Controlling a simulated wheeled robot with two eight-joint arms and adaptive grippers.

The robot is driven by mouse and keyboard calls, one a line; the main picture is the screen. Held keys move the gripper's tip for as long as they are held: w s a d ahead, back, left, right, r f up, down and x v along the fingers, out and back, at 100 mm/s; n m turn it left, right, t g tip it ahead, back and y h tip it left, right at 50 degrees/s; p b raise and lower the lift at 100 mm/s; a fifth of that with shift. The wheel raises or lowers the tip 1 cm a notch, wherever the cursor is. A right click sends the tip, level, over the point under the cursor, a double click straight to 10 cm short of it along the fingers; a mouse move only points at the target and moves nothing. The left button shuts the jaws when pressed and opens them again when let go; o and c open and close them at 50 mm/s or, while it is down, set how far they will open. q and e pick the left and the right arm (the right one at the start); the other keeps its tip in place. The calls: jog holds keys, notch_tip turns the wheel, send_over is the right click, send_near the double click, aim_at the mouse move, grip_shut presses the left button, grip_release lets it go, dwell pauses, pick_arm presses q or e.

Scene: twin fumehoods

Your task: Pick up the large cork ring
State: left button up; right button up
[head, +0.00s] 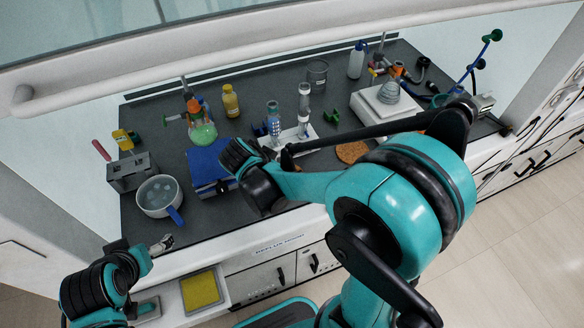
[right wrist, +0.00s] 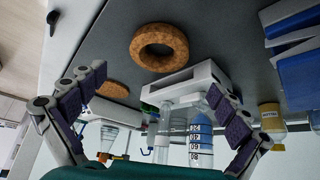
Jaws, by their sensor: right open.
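A brown cork ring (right wrist: 160,30) with a round hole lies flat on the dark worktop in the right wrist view, beyond and between my fingers. A second, flatter-looking cork piece (right wrist: 112,89) lies to its left, farther off. In the head view one cork piece (head: 352,151) shows partly, just beyond my right arm; the other is not visible there. My right gripper (right wrist: 157,82) is open and empty, its two padded fingers spread apart. In the head view it (head: 240,163) is above the worktop near the blue block. My left gripper (head: 161,244) is low at the front left edge; its jaw state is unclear.
A white stand with glass cylinders (head: 303,110) is close to the right gripper. A blue block (head: 206,166), a green-filled flask (head: 203,133) and a pot (head: 155,210) stand to the left. A white balance-like device (head: 386,108) stands at the back right.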

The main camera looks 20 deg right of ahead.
jog(key=shift+b+x, duration=0.35)
jog(key=shift+x, duration=0.55)
jog(key=b+x, duration=0.2)
jog(key=x, duration=0.3)
jog(key=shift+d+f, duration=0.15)
jog(key=shift+f, duration=0.2)
jog(key=shift+s+r, duration=0.1)
jog(key=shift+c, duration=0.3)
jog(key=c, duration=1)
